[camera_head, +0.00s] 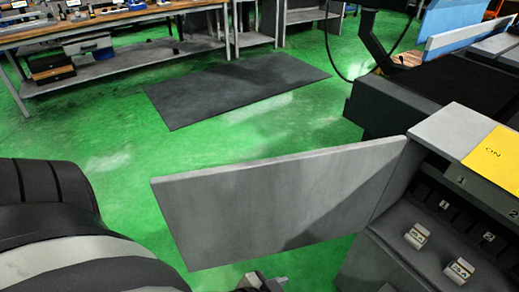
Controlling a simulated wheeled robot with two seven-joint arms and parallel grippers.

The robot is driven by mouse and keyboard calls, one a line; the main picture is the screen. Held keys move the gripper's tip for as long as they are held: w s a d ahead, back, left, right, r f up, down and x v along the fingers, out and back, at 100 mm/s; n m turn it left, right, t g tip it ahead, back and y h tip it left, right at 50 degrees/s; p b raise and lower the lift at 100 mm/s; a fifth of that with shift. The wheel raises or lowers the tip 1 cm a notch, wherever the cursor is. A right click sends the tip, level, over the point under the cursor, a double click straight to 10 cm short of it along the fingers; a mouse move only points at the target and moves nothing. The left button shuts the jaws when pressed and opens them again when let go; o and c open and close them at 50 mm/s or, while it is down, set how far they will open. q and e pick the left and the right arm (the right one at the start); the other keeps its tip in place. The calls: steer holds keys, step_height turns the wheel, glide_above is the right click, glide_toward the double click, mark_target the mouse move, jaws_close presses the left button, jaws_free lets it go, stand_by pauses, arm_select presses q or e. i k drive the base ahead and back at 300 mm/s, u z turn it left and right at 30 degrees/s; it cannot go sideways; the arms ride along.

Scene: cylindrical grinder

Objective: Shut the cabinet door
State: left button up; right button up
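The cabinet door (280,198) is a flat grey panel in the head view. It stands wide open, reaching left from its hinge side at the cabinet's front left edge. The grey cabinet (398,262) is at the right with its inside exposed. My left arm fills the lower left corner, apart from the door in the picture. A small grey metal part, which looks like the tip of my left gripper (262,283), shows at the bottom edge below the door. Most of it is cut off, so its opening cannot be read. My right gripper is not seen.
Inside the cabinet are numbered slots and two small light blocks (417,236). A yellow sign (495,157) lies on the cabinet top. Dark machinery (400,100) stands behind it. A dark mat (237,88) lies on the open green floor; a workbench (110,25) is at the back left.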

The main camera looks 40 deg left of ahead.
mark_target(222, 216)
steer(key=k, duration=0.45)
steer(key=u, duration=3.15)
steer(key=i, duration=3.05)
steer(key=z, duration=4.5)
steer(key=i, duration=0.95)
steer(key=z, duration=0.3)
